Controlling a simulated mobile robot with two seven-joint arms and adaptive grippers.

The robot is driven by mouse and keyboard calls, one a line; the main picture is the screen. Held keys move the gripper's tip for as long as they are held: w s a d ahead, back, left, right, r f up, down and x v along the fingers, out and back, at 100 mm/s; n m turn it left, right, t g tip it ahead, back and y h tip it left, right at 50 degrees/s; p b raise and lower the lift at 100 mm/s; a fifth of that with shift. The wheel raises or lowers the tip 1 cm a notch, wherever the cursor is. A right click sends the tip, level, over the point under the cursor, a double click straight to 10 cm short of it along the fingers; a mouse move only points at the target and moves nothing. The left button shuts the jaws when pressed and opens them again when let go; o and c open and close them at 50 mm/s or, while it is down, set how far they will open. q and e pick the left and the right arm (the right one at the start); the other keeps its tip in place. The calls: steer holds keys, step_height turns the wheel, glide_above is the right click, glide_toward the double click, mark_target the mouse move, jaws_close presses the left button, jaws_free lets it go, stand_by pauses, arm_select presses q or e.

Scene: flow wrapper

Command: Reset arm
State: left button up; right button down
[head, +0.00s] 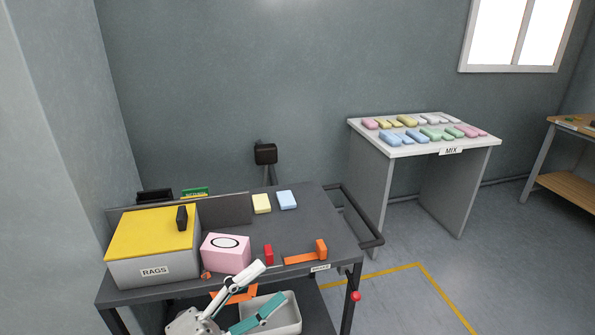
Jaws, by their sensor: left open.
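My left gripper (271,282) shows at the bottom of the head view, in front of the dark cart's near edge. One white finger and one teal finger spread apart, pointing up and right. It is open, with nothing held between the fingers. My right gripper is not in view. The dark cart (318,222) stands below and ahead of me.
On the cart are a yellow-lidded RAGS box (150,268), a pink box (226,260), a red item (268,254), an orange tool (305,257), and yellow (262,204) and blue (286,200) blocks. A grey bin (288,317) sits below. A MIX table (405,151) stands behind right.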

arm_select(q)
steer(key=w+a+f+n+t+y, duration=0.1)
steer(key=a+f+n+t+y, duration=0.1)
steer(key=a+f+n+y, duration=0.25)
steer(key=w+a+f+n+t+y, duration=0.1)
steer(key=a+f+n+t+y, duration=0.15)
steer(key=f+n, duration=0.4)
steer(key=s+a+f+n+g+y, duration=0.3)
steer(key=s+f+n, duration=0.3)
steer(key=f, duration=0.5)
steer(key=s+a+f+n+g+y, duration=0.3)
steer(key=s+a+f+n+y, duration=0.1)
steer(key=f, duration=0.8)
steer(key=s+n+y, duration=0.1)
steer(key=s+n, duration=0.1)
steer(key=s, duration=0.1)
steer(key=shift+s+g, duration=0.25)
steer(key=shift+g, duration=0.1)
